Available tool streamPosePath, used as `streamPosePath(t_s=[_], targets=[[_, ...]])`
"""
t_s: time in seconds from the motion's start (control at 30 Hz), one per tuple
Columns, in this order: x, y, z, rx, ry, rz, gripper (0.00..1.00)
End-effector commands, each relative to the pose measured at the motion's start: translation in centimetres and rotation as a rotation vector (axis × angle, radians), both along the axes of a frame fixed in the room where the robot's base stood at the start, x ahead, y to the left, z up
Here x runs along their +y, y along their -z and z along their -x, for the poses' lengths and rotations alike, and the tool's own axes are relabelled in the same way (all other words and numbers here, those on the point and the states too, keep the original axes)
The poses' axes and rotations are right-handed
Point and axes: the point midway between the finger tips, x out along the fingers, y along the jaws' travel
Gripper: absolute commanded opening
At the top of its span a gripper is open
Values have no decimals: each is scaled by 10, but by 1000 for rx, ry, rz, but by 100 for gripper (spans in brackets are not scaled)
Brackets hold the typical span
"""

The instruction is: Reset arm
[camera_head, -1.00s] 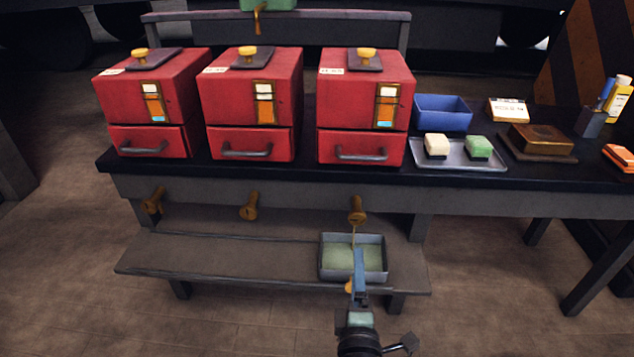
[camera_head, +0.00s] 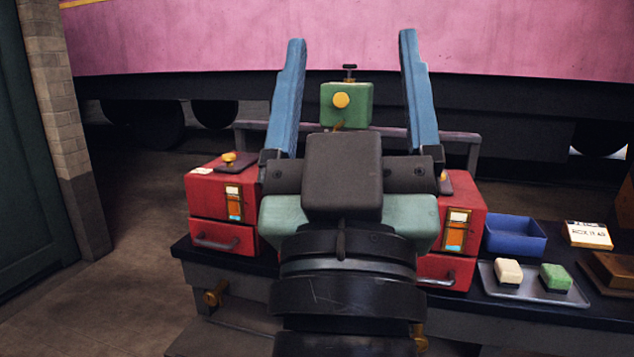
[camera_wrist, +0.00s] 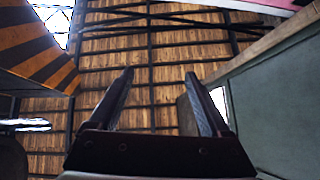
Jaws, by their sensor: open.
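My gripper (camera_head: 352,95) is raised large in the middle of the head view, fingers pointing up. Its two blue fingers stand wide apart with nothing held between them. In the wrist view my gripper (camera_wrist: 160,85) also shows open and empty, against a wooden roof. Behind it in the head view, a left red box (camera_head: 220,195) and a right red box (camera_head: 465,215) stand on the bench. My arm hides the space between them and much of the bench front.
A green block with a yellow knob (camera_head: 347,104) shows behind the fingers. A blue bin (camera_head: 515,235), a tray (camera_head: 530,290) with a cream and a green block, and a card (camera_head: 588,234) are at right. A dark wall (camera_head: 35,150) stands at left. Brass tap (camera_head: 215,293) under the bench.

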Motion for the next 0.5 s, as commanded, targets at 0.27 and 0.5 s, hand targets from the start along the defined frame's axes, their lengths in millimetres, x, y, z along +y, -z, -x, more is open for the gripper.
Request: streamPosePath(t_s=[0.27,0.5], targets=[[23,-101,41,-77,-165,-71,81],[23,-176,41,-76,-162,-69,81]])
